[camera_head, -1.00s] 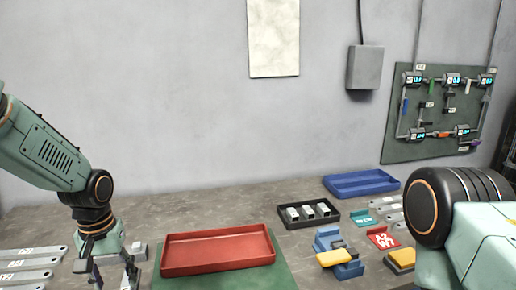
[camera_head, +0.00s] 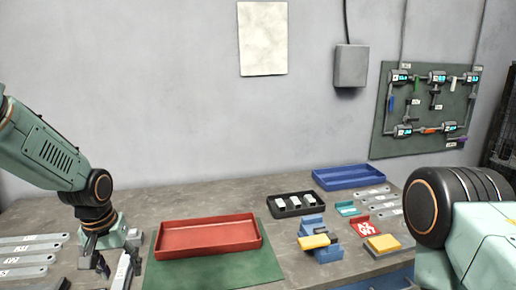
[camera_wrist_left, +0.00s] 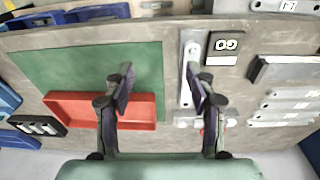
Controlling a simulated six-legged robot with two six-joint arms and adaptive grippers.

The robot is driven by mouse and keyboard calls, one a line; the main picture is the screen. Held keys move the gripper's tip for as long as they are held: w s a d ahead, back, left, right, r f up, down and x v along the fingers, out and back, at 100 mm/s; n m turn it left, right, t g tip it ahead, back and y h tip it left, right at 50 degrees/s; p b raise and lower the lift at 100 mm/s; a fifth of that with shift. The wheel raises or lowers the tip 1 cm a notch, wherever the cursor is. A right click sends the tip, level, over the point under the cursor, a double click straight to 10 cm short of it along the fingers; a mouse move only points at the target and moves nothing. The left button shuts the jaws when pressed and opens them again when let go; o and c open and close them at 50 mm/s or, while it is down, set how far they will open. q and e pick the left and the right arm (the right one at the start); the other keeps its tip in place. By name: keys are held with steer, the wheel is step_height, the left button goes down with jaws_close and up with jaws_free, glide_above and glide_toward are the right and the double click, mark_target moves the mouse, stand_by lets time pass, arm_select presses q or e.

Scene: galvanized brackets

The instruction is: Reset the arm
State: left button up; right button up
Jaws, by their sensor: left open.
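My left gripper (camera_head: 108,262) points down over the bench at the left of the head view, beside the red tray. In the left wrist view its two fingers (camera_wrist_left: 162,90) are spread apart with nothing between them; the bench and the edge of the green mat (camera_wrist_left: 150,75) show in the gap. A grey metal bracket (camera_wrist_left: 188,65) lies on the bench near the right finger. My right arm (camera_head: 440,210) shows at the right of the head view, but its gripper is out of frame.
The empty red tray (camera_head: 208,248) stands on the green mat (camera_head: 230,272). Flat brackets (camera_head: 30,250) lie at the left. A black tray (camera_head: 296,213) with silver blocks, a blue tray (camera_head: 355,186), a blue-and-yellow fixture (camera_head: 318,240) and a red card (camera_head: 364,228) are at the right.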

arm_select(q)
steer(key=s+d+f+t+b, duration=0.1)
steer(key=s+d+f+b, duration=0.15)
steer(key=f, duration=0.35)
steer(key=s+d+f+m+t+b, duration=0.1)
steer(key=s+d+f, duration=0.15)
steer(key=f, duration=0.35)
steer(key=s+d+f+t+b, duration=0.1)
steer(key=s+f, duration=0.3)
steer(key=f, duration=0.1)
steer(key=s+f+g+b, duration=0.1)
steer(key=s+f+b, duration=0.1)
steer(key=s+f, duration=0.3)
steer(key=s+d+f+g+b, duration=0.1)
steer(key=s+f, duration=0.4)
steer(key=s, duration=0.6)
steer(key=s+f+m+g+b, duration=0.1)
steer(key=s+f+b, duration=0.3)
steer(key=s, duration=0.4)
steer(key=shift+s+d+f+g, duration=0.15)
steer(key=shift+s+f+g, duration=0.25)
steer(key=shift+f+g, duration=0.4)
steer(key=shift+d, duration=0.1)
